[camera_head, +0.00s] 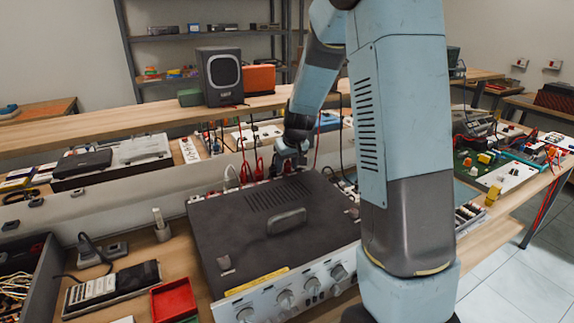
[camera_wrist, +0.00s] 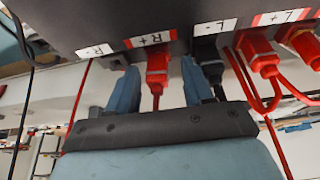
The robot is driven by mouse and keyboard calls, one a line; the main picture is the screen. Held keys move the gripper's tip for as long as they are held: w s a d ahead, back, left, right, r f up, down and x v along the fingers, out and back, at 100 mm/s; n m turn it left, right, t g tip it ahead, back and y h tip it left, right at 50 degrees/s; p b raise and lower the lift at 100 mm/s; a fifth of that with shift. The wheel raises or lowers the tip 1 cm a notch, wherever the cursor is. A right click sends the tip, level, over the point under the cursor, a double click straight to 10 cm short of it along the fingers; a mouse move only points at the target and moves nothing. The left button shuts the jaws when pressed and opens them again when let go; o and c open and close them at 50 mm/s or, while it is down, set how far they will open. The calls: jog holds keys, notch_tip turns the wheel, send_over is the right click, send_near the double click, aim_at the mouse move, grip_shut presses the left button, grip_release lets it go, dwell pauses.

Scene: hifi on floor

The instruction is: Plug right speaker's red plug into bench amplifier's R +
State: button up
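The bench amplifier (camera_head: 235,235) stands on the bench with its knobs facing me. In the wrist view its back panel (camera_wrist: 110,18) has the labels R -, R + (camera_wrist: 152,40), L - and L +. A red plug (camera_wrist: 157,64) sits at R +, its red lead hanging down; I cannot tell how deep it is seated. My gripper (camera_head: 290,160) is behind the amplifier. In the wrist view its blue fingers (camera_wrist: 160,88) are apart, one on each side of this plug, with visible gaps.
Another red plug (camera_wrist: 260,60) sits at L +, and a black plug (camera_wrist: 206,50) at L - is close behind my right finger. Leads hang close by. A dark speaker (camera_head: 220,76) stands on the raised shelf. A red tray (camera_head: 173,300) lies left of the amplifier.

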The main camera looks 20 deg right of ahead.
jog(key=shift+o, duration=0.2)
jog(key=shift+r, duration=0.15)
jog(key=w+v, duration=0.2)
jog(key=v, duration=1.6)
jog(key=shift+r, duration=0.45)
jog(key=shift+s+a, duration=0.1)
